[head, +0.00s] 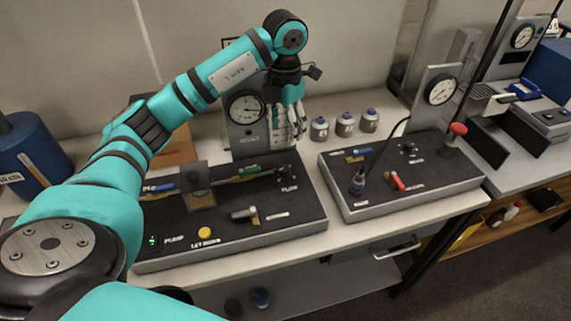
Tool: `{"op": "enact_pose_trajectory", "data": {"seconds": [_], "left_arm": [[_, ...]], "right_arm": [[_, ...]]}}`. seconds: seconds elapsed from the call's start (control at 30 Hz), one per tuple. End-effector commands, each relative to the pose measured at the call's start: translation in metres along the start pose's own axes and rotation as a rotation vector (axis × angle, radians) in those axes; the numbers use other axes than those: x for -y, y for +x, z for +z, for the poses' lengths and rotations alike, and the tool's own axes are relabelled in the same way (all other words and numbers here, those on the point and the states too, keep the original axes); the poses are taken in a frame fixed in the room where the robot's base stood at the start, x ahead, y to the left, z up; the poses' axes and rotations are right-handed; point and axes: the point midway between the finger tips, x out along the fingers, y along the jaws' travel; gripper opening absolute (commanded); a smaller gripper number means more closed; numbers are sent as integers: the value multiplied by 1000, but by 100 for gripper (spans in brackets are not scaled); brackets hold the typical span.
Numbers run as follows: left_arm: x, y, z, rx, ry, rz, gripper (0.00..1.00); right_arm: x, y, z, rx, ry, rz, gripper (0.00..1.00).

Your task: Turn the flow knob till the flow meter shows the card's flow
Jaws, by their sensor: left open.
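The flow knob (284,172) is a small dark knob at the back right of the left black panel, above a label that reads FLOW. My left gripper (288,143) points down above and just behind the knob, open, with nothing seen between its fingers. Whether a finger touches the knob cannot be told. A round dial gauge (246,108) stands on a grey upright behind the panel; its reading is too small to tell. I cannot make out which instrument is the flow meter, nor a readable card. My right gripper is not in view.
The left panel (290,238) also carries a yellow button (205,233), a green-handled valve (249,169), a blue-handled valve (162,187) and a grey lever (243,212). Several small grey canisters (344,123) stand right of the gripper. A second panel (440,186) with its own gauge (440,91) stands to the right.

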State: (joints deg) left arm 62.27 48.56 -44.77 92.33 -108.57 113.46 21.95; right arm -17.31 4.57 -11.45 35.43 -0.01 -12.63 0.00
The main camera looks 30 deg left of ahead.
Motion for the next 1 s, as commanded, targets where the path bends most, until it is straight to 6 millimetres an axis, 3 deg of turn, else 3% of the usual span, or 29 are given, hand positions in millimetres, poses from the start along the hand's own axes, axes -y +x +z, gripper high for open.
{"op": "enact_pose_trajectory", "data": {"seconds": [0.5,0.7,1.0], "left_arm": [[1,105,-1,-1,2,-2,53],[1,124,0,1,3,-2,53],[1,128,0,3,3,-2,53]], "right_arm": [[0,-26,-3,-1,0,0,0],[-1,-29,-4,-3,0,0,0],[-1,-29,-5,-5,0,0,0]]}}
